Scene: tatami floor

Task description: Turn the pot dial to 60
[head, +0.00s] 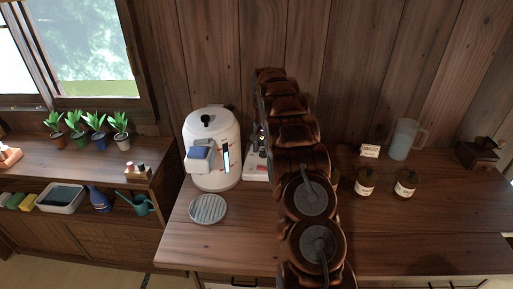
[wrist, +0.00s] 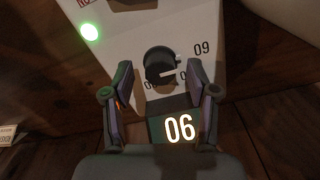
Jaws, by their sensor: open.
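The black round dial (wrist: 159,66) sits on a white panel (wrist: 130,22) in the wrist view, with a light pointer mark toward its lower right. Printed numbers ring it; "09" is readable at upper right, others are partly hidden. In the head view my arm hides the gripper and the dial; part of a white device (head: 256,168) shows left of the arm.
A white rounded appliance (head: 211,150) stands left of my arm, with a grey round trivet (head: 208,209) in front. Right of the arm are two small jars (head: 365,182), a pitcher (head: 405,139) and a small sign (head: 370,151). A green light (wrist: 90,32) glows on the panel.

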